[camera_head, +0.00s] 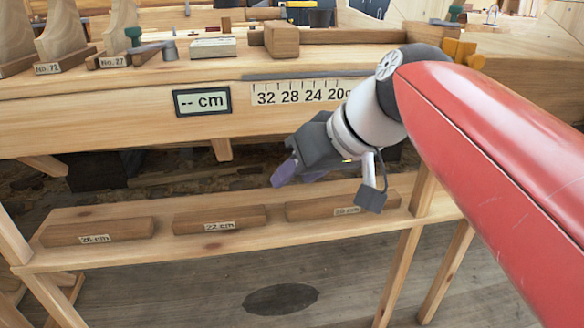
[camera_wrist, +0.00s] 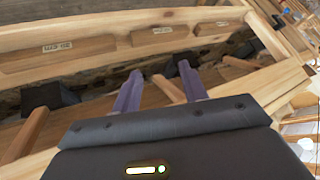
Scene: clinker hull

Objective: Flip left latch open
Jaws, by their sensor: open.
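My gripper (camera_head: 290,176) hangs in front of the bench, below the scale strip and just above the lower shelf. Its two purple fingers point down and to the left in the head view. In the wrist view the fingers (camera_wrist: 160,85) are spread, with nothing between them. I cannot make out a clear left latch in either view. A green-knobbed grey fitting (camera_head: 135,42) stands on the bench top at the left, well away from my gripper. A yellow fitting (camera_head: 461,51) sits at the right, partly behind my arm.
The lower shelf (camera_head: 140,256) holds wooden blocks marked 26 cm (camera_head: 95,229), 22 cm (camera_head: 220,217) and 20 cm (camera_head: 310,208). A "-- cm" display (camera_head: 202,101) and a scale strip (camera_head: 298,92) are on the bench front. A wooden block (camera_head: 282,40) stands on top.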

